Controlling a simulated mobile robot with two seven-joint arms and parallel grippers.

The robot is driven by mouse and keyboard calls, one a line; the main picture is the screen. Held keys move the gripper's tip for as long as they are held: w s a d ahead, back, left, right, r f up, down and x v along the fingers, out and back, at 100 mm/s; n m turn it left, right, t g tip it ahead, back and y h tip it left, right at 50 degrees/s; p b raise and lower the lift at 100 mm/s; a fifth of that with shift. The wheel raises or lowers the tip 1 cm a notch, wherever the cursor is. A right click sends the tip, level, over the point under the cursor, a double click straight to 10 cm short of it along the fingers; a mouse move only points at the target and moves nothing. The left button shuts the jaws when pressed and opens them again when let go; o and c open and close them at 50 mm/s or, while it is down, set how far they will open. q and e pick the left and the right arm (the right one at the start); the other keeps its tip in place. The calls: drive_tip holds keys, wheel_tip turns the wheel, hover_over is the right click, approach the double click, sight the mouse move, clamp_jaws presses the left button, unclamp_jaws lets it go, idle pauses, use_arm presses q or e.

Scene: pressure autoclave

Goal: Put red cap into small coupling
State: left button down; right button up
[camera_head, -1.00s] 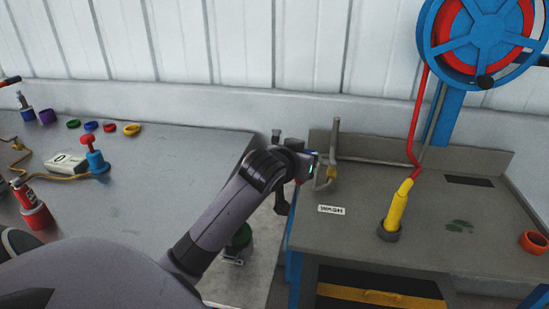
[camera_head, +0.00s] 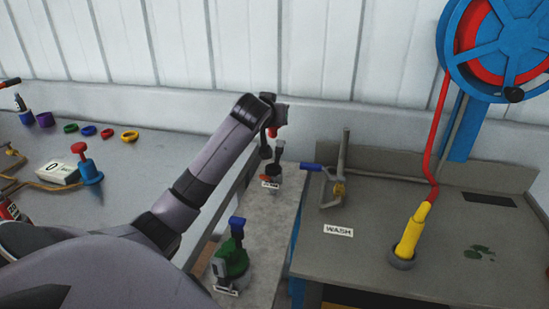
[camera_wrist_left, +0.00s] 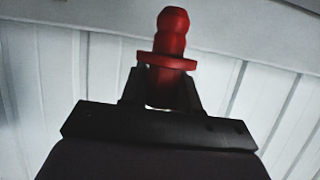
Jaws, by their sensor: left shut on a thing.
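My left gripper (camera_head: 272,134) is shut on the red cap, which shows clearly in the left wrist view (camera_wrist_left: 170,55). The cap has a rounded, stepped knob and a wide flange, with the dark fingers on either side below the flange. In the head view only a small red part of the cap (camera_head: 273,131) shows beside the dark wrist. Near and below the gripper, a small dark fitting with a white label (camera_head: 271,184) stands at the far end of the narrow bench. It may be the small coupling; its opening is too small to make out. My right gripper is not in view.
A green vessel (camera_head: 236,262) stands nearer on the narrow bench (camera_head: 262,222). A tap with a blue handle (camera_head: 312,167) stands on the wash bench to the right, with a yellow nozzle (camera_head: 411,232). The left table holds coloured rings and a red-topped blue piece (camera_head: 90,172).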

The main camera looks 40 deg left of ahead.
sight(277, 153)
use_arm(q)
wheel_tip(277, 153, down, 12)
drive_tip(key=shift+f+b, duration=0.25)
drive_tip(key=shift+b, duration=0.05)
drive_tip(key=shift+f, duration=0.3)
drive_tip(key=c, duration=0.8)
unclamp_jaws()
drive_tip(key=shift+r, duration=0.1)
